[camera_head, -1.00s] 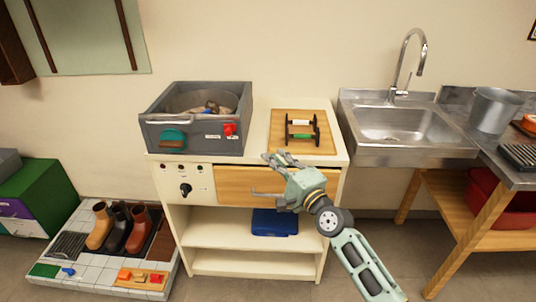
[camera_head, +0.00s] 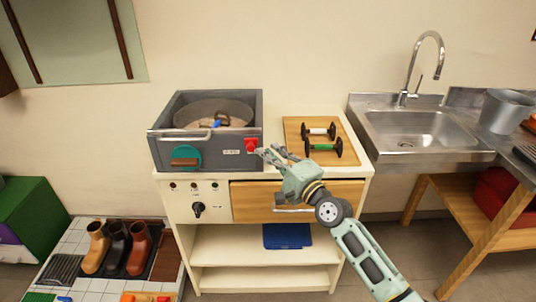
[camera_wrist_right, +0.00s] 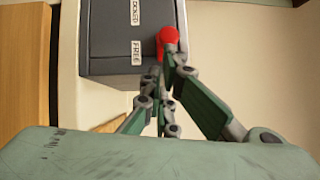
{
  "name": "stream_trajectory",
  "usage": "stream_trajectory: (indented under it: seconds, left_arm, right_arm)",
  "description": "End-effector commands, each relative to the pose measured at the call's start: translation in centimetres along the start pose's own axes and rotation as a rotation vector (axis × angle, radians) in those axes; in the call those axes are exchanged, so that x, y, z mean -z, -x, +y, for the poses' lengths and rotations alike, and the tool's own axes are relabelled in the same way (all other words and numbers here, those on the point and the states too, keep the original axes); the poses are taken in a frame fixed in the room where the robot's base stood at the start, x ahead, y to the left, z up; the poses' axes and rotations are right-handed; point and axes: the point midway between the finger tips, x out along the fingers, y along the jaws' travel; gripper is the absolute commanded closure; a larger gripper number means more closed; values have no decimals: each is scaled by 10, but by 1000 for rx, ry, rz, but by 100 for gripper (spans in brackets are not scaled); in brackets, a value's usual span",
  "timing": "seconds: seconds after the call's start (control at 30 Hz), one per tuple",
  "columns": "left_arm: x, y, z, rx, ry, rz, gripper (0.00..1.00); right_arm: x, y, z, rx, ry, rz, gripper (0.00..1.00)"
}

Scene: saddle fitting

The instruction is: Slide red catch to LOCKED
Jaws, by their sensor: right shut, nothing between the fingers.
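The red catch (camera_head: 251,145) is on the front face of the grey box (camera_head: 208,149), near its right end. A white label (camera_head: 231,152) shows to its left. In the right wrist view the catch (camera_wrist_right: 168,35) is a red knob beside the FREE label (camera_wrist_right: 137,52) and the LOCKED label (camera_wrist_right: 137,19). I cannot tell its exact setting. My right gripper (camera_head: 267,152) is shut and empty, its fingertips (camera_wrist_right: 167,52) right at the knob. I cannot tell whether they touch it. My left gripper is out of view.
The box stands on a white cabinet (camera_head: 184,235) with a wooden drawer (camera_head: 250,202). A round teal part with a brown handle (camera_head: 186,158) is on the box front. A wooden board (camera_head: 346,154) with two small spool-like pieces lies to the right. A sink (camera_head: 420,126) is farther right.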

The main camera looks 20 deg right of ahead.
Motion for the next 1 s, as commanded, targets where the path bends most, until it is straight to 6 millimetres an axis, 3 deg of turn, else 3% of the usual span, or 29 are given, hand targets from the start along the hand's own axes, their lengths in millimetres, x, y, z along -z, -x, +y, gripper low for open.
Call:
stream_trajectory:
  seconds: [0.17, 0.3, 0.53, 1.0]
  left_arm:
    - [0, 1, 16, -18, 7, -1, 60]
    - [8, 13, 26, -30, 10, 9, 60]
    - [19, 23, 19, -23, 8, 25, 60]
    - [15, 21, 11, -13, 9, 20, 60]
  right_arm:
    - [-1, -1, 0, 0, -1, 0, 100]
    - [-20, -14, 0, 1, -5, -2, 100]
    - [-49, -36, 8, 0, -1, -1, 100]
    - [-51, -36, 10, 0, 1, 0, 100]
